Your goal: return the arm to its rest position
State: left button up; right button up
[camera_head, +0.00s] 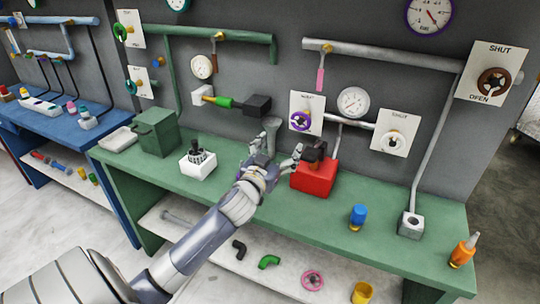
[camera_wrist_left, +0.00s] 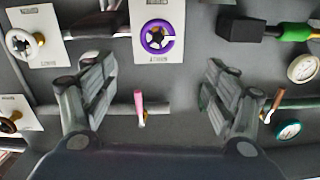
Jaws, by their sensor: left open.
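My left arm reaches in from the lower left in the head view. Its gripper (camera_head: 275,165) is over the green workbench (camera_head: 240,205), close to the left side of a red box (camera_head: 315,177) with a dark top part. The gripper is open and I see nothing between its fingers. In the left wrist view the two fingers (camera_wrist_left: 155,95) stand wide apart in front of the wall. A purple valve wheel (camera_wrist_left: 156,38) and a pink lever (camera_wrist_left: 139,108) show between them, behind. My right gripper is not in view.
On the bench stand a green box (camera_head: 155,131), a white block with a black knob (camera_head: 198,163), a blue bottle (camera_head: 358,216) and an orange bottle (camera_head: 463,251). Pipes, gauges and valves line the wall. A lower shelf (camera_head: 215,250) holds loose fittings.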

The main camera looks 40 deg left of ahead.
pick_arm(q)
jog(key=s+d+f+g+h, duration=0.1)
jog(key=s+d+f+g, duration=0.25)
jog(key=s+f, duration=0.35)
jog(key=s+d+f+g, duration=0.3)
jog(key=s+d+f, duration=0.15)
jog(key=f, duration=0.45)
jog(key=s+d+f+m+g+h, duration=0.1)
jog(key=s+d+f+g, duration=0.25)
jog(key=s, duration=0.35)
jog(key=s+d+f+m+g+h, duration=0.1)
jog(key=s+d+f+m+g, duration=0.1)
jog(key=s+d, duration=0.35)
jog(key=s+d+f+m+g+h, duration=0.1)
jog(key=s+d+f+g+h, duration=0.15)
jog(key=s, duration=0.55)
notch_tip(320, 180, down, 26)
jog(key=s, duration=0.2)
jog(key=s+a+f+g, duration=0.1)
jog(key=s+a+f, duration=0.1)
jog(key=s+f, duration=0.6)
jog(key=s+a+f+g+y, duration=0.1)
jog(key=s+f, duration=0.6)
jog(key=s, duration=0.2)
jog(key=shift+a+f, duration=0.35)
jog(key=shift+a, duration=0.05)
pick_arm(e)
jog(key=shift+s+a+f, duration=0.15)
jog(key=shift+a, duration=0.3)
